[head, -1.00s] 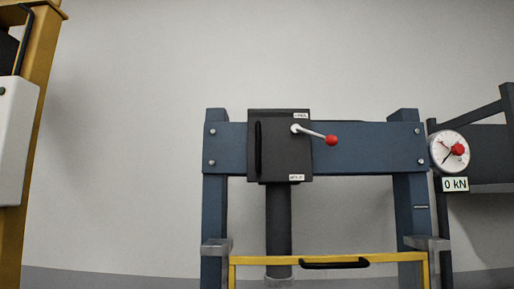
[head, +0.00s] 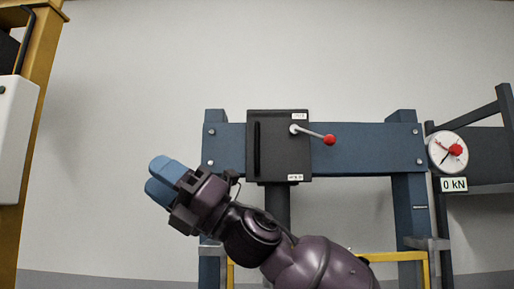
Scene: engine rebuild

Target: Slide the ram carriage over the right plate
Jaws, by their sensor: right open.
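The ram carriage (head: 279,160) is a black box on the blue crossbeam (head: 365,147) of the press, left of the beam's middle. It has a vertical black bar handle (head: 257,150) on its left side and a lever (head: 330,140) with a red knob. The ram (head: 278,205) hangs below it, its lower part hidden behind my right arm. My right gripper (head: 158,178), with blue fingers, is open and empty, left of the carriage and apart from it in the picture. The right plate cannot be seen. My left gripper is out of view.
A yellow guard bar (head: 400,256) crosses the press front, mostly hidden by my arm. A round gauge (head: 447,152) reading 0 kN is at the right. A yellow frame (head: 38,110) with a white box (head: 15,140) stands at the left. The beam right of the carriage is clear.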

